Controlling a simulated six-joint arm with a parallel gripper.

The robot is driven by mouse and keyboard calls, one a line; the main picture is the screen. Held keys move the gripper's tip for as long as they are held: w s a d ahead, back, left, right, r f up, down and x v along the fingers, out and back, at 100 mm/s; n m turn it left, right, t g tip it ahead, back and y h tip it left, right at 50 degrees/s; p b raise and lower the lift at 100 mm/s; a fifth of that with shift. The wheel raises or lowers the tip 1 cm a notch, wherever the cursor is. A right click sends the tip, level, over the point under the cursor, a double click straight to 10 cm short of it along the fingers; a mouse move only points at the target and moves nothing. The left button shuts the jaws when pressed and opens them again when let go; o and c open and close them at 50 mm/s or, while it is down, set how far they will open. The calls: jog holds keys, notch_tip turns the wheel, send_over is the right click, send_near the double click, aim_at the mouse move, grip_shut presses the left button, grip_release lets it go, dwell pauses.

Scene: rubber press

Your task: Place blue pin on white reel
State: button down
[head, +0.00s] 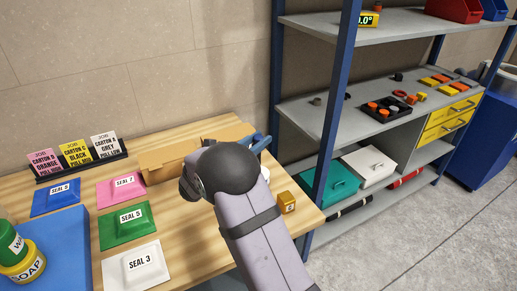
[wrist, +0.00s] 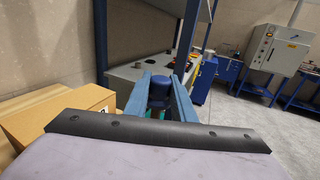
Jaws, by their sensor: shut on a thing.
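My gripper (wrist: 157,80) shows in the wrist view with its two blue fingers closed around a dark blue pin (wrist: 158,92). The pin's round top shows between the fingers; its lower part is hard to make out. In the head view my gripper (head: 260,145) is mostly hidden behind my grey arm, above the right end of the wooden table, and I cannot make out the pin there. I cannot identify a white reel in either view.
A cardboard carton (head: 165,165) stands on the wooden table behind my arm, with seal cards (head: 124,223) to its left. A gold block (head: 286,202) sits near the table's right edge. A blue-posted shelf rack (head: 335,110) stands close on the right.

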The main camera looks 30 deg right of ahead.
jog(key=shift+f+p, duration=0.3)
jog(key=shift+f, duration=1.35)
jog(key=shift+f, duration=0.15)
jog(key=c, duration=1.5)
grip_release()
jog(key=shift+r, duration=0.2)
jog(key=shift+s+a+f, duration=0.1)
jog(key=shift+a+f, duration=0.05)
jog(key=shift+a, duration=0.2)
jog(key=b+v, duration=0.4)
jog(key=v, duration=0.7)
jog(key=shift+s+a, duration=0.1)
